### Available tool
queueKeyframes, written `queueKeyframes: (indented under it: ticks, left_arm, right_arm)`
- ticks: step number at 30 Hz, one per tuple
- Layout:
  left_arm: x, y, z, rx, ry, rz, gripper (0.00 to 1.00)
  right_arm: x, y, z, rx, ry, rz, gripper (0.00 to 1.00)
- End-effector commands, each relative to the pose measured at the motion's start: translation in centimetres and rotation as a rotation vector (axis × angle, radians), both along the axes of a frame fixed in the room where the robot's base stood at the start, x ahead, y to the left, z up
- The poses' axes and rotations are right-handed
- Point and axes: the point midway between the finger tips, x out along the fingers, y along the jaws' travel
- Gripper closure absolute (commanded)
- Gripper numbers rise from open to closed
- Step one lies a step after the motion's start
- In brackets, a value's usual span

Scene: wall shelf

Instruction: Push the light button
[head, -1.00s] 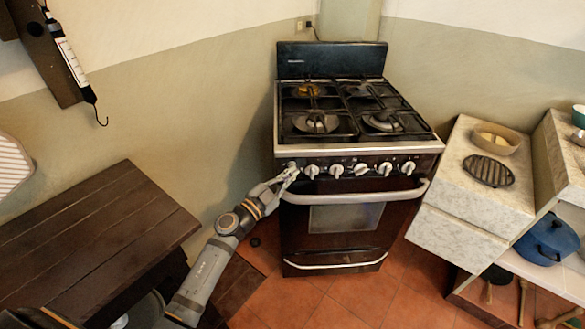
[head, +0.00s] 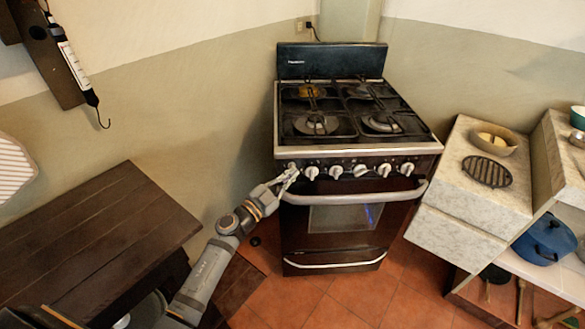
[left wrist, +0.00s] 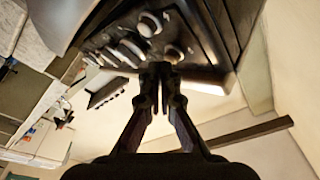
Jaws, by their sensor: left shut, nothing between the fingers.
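The stove (head: 335,210) stands against the wall with its row of several white knobs (head: 337,171) along the front panel. I cannot pick out the light button among the knobs. My left gripper (head: 291,173) is shut and empty, with its fingertips at the left end of the panel, by the leftmost knob. In the left wrist view the closed fingertips (left wrist: 159,70) are in front of the panel, just below a round knob (left wrist: 173,53). I cannot tell whether they touch the panel. My right gripper is not in view.
The oven handle (head: 350,196) runs just below the knobs. A dark wooden table (head: 95,235) is at the left. A marble-topped counter (head: 460,205) with a bowl (head: 497,139) and a round grate (head: 487,172) is at the right. Red tiled floor (head: 330,300) is open in front.

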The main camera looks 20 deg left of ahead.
Motion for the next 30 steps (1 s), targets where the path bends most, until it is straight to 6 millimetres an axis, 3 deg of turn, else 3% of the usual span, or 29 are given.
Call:
queueKeyframes:
  ticks: [5,19,30]
  left_arm:
    - [-0.4,-0.2,0.0,0.0,0.0,-0.001,1.0]
    - [-5.2,-2.0,0.1,-0.001,0.001,-0.001,1.0]
    - [-5.6,-2.1,0.0,0.001,-0.001,0.0,1.0]
  right_arm:
    - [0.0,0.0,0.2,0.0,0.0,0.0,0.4]
    - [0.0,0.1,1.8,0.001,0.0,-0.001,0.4]
    - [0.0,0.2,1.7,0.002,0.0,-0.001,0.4]
